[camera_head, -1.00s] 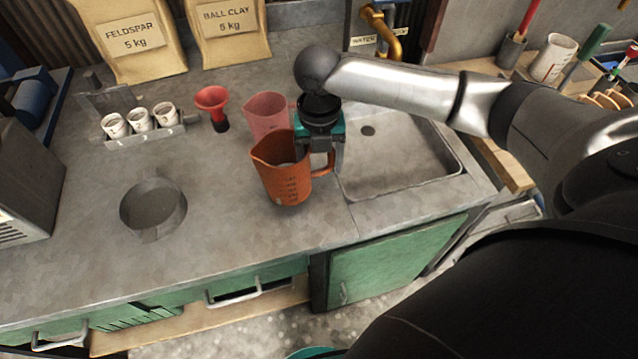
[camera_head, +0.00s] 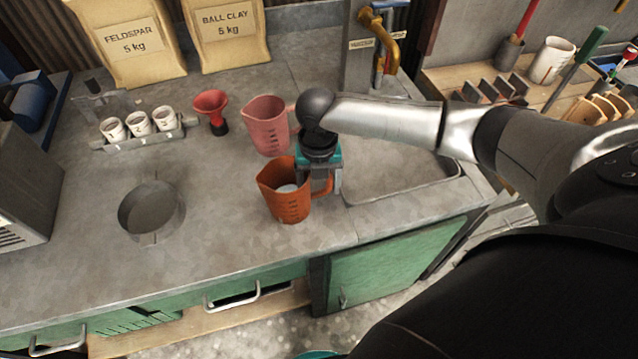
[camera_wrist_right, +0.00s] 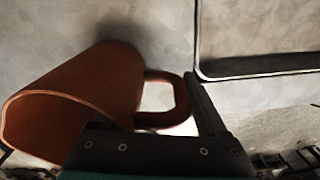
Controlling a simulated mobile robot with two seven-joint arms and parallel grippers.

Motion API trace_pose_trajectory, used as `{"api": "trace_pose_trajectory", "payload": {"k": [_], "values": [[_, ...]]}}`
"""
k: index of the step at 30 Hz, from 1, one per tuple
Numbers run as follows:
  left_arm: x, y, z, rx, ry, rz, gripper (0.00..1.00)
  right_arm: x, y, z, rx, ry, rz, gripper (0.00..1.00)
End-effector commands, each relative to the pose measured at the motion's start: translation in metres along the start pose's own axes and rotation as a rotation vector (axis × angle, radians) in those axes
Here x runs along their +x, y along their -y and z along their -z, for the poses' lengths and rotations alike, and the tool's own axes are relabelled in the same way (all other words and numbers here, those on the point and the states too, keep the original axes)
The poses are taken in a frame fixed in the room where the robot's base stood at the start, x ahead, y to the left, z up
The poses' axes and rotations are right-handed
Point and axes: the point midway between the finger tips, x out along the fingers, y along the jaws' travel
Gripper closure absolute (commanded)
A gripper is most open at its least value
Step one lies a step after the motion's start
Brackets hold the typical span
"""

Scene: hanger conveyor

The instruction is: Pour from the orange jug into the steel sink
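The orange jug (camera_head: 287,206) stands roughly upright at the left side of the steel sink (camera_head: 405,172), with a pale patch visible inside it. My right gripper (camera_head: 322,184) is shut on its handle, on the jug's right side. In the right wrist view the jug (camera_wrist_right: 85,95) and its handle show close up, one dark finger beside the handle; the other finger is largely hidden. I cannot tell whether the jug's base touches the counter. The sink's near left corner also shows in that view (camera_wrist_right: 265,35). My left gripper is not in view.
A pink jug (camera_head: 267,127) stands just behind the orange one. A red funnel (camera_head: 211,106) and a rack of white cups (camera_head: 139,125) are farther left. A brass tap (camera_head: 383,40) rises behind the sink. The counter left of the jug is clear to a round hole (camera_head: 150,207).

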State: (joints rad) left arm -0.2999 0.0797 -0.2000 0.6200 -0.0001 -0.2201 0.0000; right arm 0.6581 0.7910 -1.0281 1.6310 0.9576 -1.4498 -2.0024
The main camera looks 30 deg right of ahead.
Motion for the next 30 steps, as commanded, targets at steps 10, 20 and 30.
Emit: {"api": "trace_pose_trajectory", "payload": {"k": [10,20,30], "values": [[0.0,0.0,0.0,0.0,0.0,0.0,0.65,0.0,0.0,0.0,0.0,0.0,0.0,0.0],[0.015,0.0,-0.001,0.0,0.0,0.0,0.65,0.004,-0.001,0.0,-0.001,0.002,-0.002,0.0],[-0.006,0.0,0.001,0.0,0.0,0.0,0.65,-0.085,0.001,0.005,-0.001,0.004,-0.003,0.0]]}}
